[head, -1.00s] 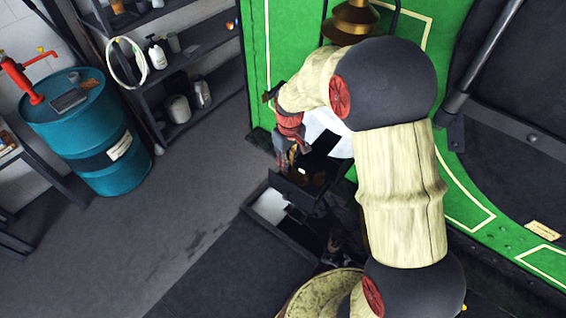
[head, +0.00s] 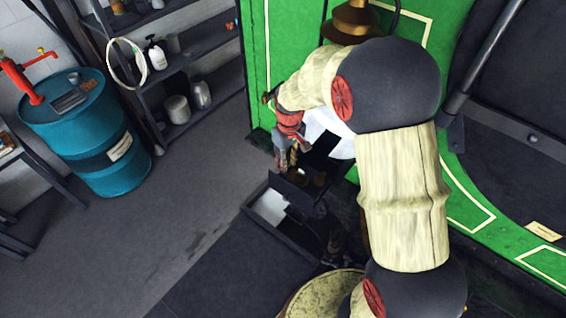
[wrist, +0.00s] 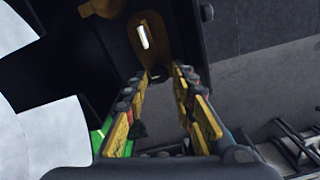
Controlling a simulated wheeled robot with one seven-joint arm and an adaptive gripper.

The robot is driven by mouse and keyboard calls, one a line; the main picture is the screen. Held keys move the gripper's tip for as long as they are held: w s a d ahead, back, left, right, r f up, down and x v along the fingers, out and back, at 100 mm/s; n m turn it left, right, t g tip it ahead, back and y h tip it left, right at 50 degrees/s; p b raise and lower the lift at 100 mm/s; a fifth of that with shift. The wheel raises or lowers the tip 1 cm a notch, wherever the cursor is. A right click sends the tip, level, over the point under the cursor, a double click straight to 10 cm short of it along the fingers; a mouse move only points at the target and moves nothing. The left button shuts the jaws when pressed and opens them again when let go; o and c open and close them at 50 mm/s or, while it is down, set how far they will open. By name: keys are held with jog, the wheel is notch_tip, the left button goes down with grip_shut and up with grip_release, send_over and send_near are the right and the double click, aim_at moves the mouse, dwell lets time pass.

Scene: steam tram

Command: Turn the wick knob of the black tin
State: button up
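The black tin (wrist: 225,30) fills the top of the wrist view as a dark open box shape. A brown brass-like fitting (wrist: 153,52) with a bright pale slot sits in it. A small dark piece at the lower end of this fitting, perhaps the wick knob (wrist: 158,76), lies between my fingertips. My gripper (wrist: 161,80) has a clear gap between its yellow-and-black fingers; whether either finger touches the piece cannot be told. In the head view my gripper (head: 289,160) points down at the dark tin (head: 299,188), and my arm hides part of the area.
A dark tray (head: 270,207) with a white patch lies just below the tin in the head view. A green panel (head: 258,70) stands behind. A teal drum (head: 105,160) and dark shelves (head: 205,62) are at the left. The grey floor between is clear.

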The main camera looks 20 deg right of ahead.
notch_tip(320, 180, up, 11)
dwell(0.4)
jog(key=shift+w+a, duration=0.1)
dwell(0.3)
jog(key=s+f+m+t+b, duration=0.2)
jog(key=s+f+b, duration=0.3)
jog(key=s+b, duration=0.7)
jog(key=s+f+m+t+b, duration=0.1)
jog(key=s+f+t+b, duration=0.2)
jog(key=s+b, duration=0.9)
notch_tip(320, 180, down, 3)
jog(key=shift+s+a+m+t+b, duration=0.3)
jog(key=shift+s+m+b, duration=0.1)
jog(key=shift+s, duration=0.25)
